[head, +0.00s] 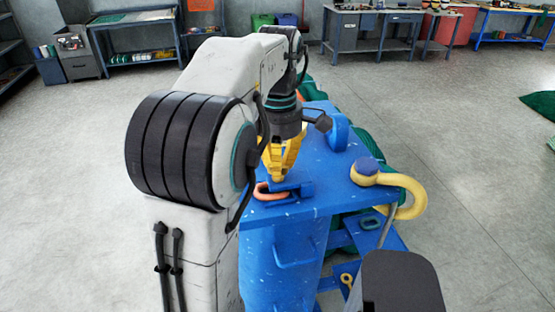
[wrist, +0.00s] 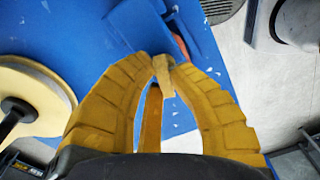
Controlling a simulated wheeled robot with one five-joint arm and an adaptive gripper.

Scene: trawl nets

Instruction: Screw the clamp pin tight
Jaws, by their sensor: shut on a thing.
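My gripper (head: 279,176) has yellow fingers and points down over the blue stand's top. In the wrist view its fingertips (wrist: 163,64) are shut on a small tan piece, which looks like the clamp pin's head (wrist: 165,80). An orange-red curved part (head: 266,193), likely the clamp, lies by a blue bracket (head: 303,187) just below the fingertips. It also shows partly in the wrist view (wrist: 178,36). The pin's shank and any thread are hidden, so I cannot tell how deep it sits.
The blue stand (head: 290,222) carries a large yellow shackle (head: 410,198) with a blue-ended pin at its right corner. An upright blue lug (head: 338,133) stands behind the gripper. Green netting (head: 366,160) hangs along the right side. Open concrete floor lies beyond.

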